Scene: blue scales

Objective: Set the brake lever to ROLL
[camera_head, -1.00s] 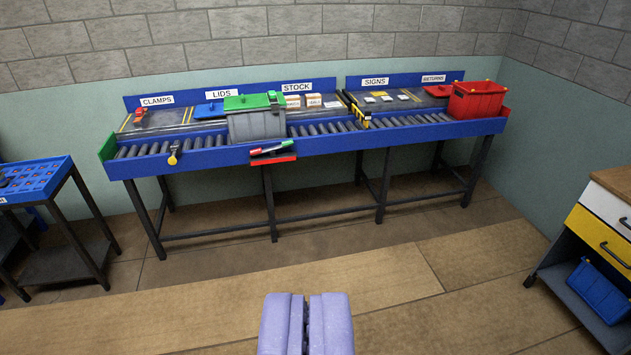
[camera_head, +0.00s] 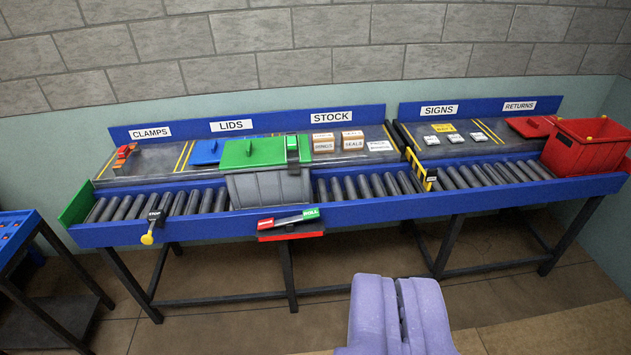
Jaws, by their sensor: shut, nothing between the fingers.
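The brake lever (camera_head: 289,220) is a dark bar on a small panel on the front rail of the blue conveyor bench, below the grey bin. The panel has a red label on its left, too small to read, and a green ROLL label (camera_head: 311,213) on its right. A red ledge (camera_head: 290,235) sits under it. I cannot tell clearly which label the lever points to. My gripper (camera_head: 400,290), with pale purple fingers, is shut and empty at the bottom of the view, right of and lower than the lever in the picture, apart from the bench.
A grey bin (camera_head: 268,191) with a green lid (camera_head: 252,153) stands on the rollers. A yellow-knobbed lever (camera_head: 148,238) hangs from the rail at left. A striped stop (camera_head: 420,171) and red bin (camera_head: 587,148) are at right. A blue cart (camera_head: 18,228) stands left. Floor before the bench is clear.

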